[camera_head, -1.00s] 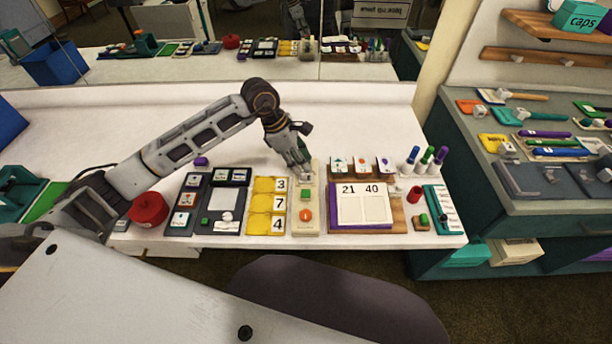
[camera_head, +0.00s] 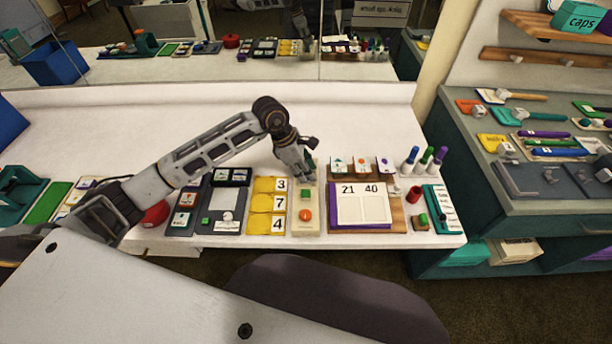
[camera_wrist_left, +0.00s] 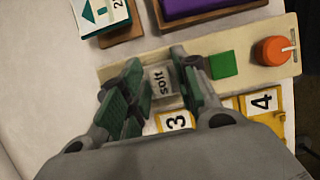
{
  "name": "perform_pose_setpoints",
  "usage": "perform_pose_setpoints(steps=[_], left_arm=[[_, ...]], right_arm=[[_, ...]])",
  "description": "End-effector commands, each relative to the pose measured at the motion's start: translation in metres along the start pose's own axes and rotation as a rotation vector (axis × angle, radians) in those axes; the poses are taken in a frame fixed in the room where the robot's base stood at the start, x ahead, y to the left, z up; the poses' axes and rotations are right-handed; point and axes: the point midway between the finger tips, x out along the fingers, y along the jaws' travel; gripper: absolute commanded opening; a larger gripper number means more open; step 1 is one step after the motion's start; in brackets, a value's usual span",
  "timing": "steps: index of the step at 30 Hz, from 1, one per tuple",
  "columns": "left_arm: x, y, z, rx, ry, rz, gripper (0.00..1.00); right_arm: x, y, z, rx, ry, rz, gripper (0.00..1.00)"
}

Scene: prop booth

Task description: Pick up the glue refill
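My left gripper (camera_head: 303,173) is over the back end of a cream board (camera_head: 306,224). I cannot tell whether the fingers touch this block. The cream board also carries a green square block (camera_wrist_left: 222,65) and an orange round knob (camera_wrist_left: 271,51). No thing is readably marked as the glue refill, and I cannot tell which one it is. My right gripper is not in view.
Yellow number cards (camera_head: 267,207) lie left of the board. A purple-edged tray (camera_head: 360,226) is on its right, with upright cards (camera_head: 362,167) behind. Capped pens (camera_head: 427,157) and a red cylinder (camera_head: 413,195) stand further right. The white table behind is clear.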

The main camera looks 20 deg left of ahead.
Motion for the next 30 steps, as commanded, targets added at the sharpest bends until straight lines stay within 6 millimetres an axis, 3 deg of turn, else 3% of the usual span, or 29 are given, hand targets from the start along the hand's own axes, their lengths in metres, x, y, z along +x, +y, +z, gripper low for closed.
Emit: perform_pose_setpoints(steps=[2, 9, 20, 30], left_arm=[[0.000, 0.000, 0.000, 0.000, 0.000, 0.000, 0.28], [0.000, 0.000, 0.000, 0.000, 0.000, 0.000, 0.00], [-0.003, 0.000, 0.001, 0.001, 0.000, 0.001, 0.00], [-0.034, 0.001, 0.014, 0.002, -0.001, 0.003, 0.00]], right_arm=[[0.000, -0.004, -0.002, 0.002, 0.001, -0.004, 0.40], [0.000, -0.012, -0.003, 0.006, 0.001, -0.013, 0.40], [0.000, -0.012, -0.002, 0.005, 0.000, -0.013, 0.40], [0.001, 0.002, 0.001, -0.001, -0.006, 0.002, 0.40]])
